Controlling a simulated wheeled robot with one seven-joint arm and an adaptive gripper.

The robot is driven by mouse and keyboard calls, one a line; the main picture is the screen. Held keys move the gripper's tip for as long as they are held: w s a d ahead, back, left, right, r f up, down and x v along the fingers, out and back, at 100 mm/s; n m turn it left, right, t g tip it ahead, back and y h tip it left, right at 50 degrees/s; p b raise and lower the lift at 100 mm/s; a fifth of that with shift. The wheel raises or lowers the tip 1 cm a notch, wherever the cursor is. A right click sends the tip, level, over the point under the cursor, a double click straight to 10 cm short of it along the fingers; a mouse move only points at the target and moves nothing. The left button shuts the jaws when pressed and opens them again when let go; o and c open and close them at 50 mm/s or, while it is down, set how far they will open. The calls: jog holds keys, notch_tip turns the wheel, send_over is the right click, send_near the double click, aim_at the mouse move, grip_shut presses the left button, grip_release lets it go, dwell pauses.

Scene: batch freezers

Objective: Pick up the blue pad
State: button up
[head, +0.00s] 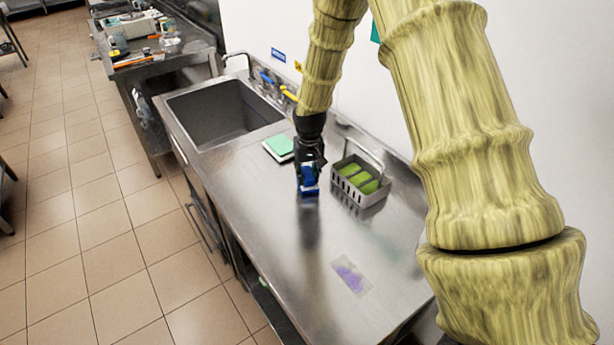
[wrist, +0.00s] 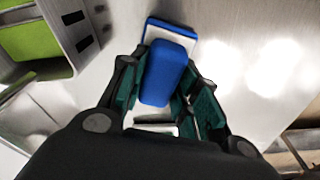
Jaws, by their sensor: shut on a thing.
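The blue pad (wrist: 164,72) is a rounded blue block with a paler base, seen between my gripper's fingers in the wrist view. It also shows in the head view (head: 308,181), below the fingers over the steel counter. My gripper (wrist: 167,103) is shut on it, with a finger at each side. In the head view my gripper (head: 309,165) points down beside the metal basket. I cannot tell whether the pad is touching the counter.
A slotted metal basket (head: 346,197) with green pads (head: 360,180) stands close on the right. A mint-green pad (head: 279,146) lies on a pale tray behind left. A sink (head: 222,112) is farther back. A purple-marked patch (head: 350,275) lies in front, with bare counter around it.

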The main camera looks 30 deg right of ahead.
jog(key=shift+r+b, duration=0.35)
jog(key=shift+r, duration=0.2)
jog(key=shift+r+b, duration=0.5)
jog(key=shift+r, duration=0.35)
jog(key=s+a+r+b, duration=0.1)
jog(key=s+a+b, duration=0.3)
jog(key=s+a, duration=0.6)
jog(key=s, duration=0.2)
jog(key=shift+s+r+b, duration=0.3)
jog(key=shift+r+b, duration=0.1)
